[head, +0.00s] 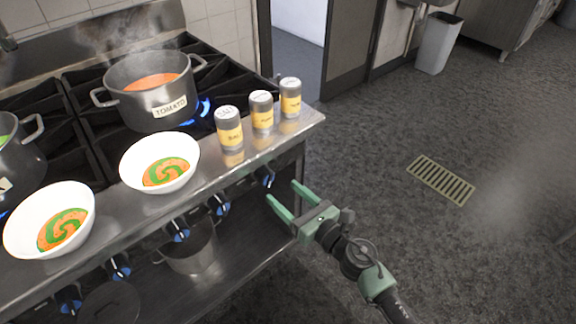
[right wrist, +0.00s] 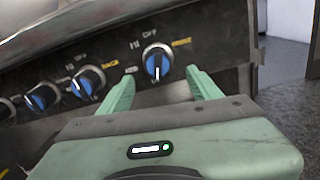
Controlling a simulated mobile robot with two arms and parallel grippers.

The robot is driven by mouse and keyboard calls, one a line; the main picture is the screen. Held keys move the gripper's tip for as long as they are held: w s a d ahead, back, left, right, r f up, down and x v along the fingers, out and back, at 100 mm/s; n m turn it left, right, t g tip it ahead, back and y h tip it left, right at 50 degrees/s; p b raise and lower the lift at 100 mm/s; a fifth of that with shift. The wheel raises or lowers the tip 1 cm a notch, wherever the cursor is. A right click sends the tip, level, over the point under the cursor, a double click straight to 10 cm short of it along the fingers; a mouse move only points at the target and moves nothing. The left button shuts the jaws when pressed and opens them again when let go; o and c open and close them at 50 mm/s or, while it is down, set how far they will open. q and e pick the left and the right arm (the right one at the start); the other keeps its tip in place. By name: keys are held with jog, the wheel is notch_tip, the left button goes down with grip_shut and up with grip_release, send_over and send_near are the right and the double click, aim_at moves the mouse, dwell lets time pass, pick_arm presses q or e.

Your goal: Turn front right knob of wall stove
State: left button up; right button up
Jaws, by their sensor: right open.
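The stove (head: 215,180) has a row of blue and black knobs along its front panel. The front right knob (head: 266,178) is the one nearest the stove's right end. It also shows in the right wrist view (right wrist: 157,63), with markings around it and an OFF label above it. My right gripper (head: 287,200) is open and empty in front of this knob. In the right wrist view its two green fingers (right wrist: 160,90) point toward the panel, one to each side below the knob, apart from it. My left gripper is not in view.
A pot labelled TOMATO (head: 150,95) stands on the burners, with a blue flame beside it. Two white bowls (head: 160,150) and three shakers (head: 262,108) stand on the front ledge. A pot (head: 190,255) sits on the lower shelf.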

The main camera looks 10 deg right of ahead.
aim_at(271, 180)
jog(key=shift+w+a+r, duration=0.15)
jog(key=shift+w+r, duration=0.1)
jog(key=shift+r, duration=0.05)
jog(key=x, duration=0.3)
jog(key=shift+a+r, duration=0.2)
jog(key=shift+r, duration=0.1)
jog(key=x, duration=0.2)
jog(key=shift+w+a+f, duration=0.2)
jog(key=shift+w, duration=0.05)
jog(key=shift+w+a, duration=0.2)
jog(key=shift+w, duration=0.15)
jog(key=shift+w+a, duration=0.1)
jog(key=shift+w, duration=0.05)
jog(key=c, duration=1.4)
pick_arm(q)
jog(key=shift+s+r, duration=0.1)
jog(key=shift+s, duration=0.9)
pick_arm(e)
jog(key=shift+o, duration=0.2)
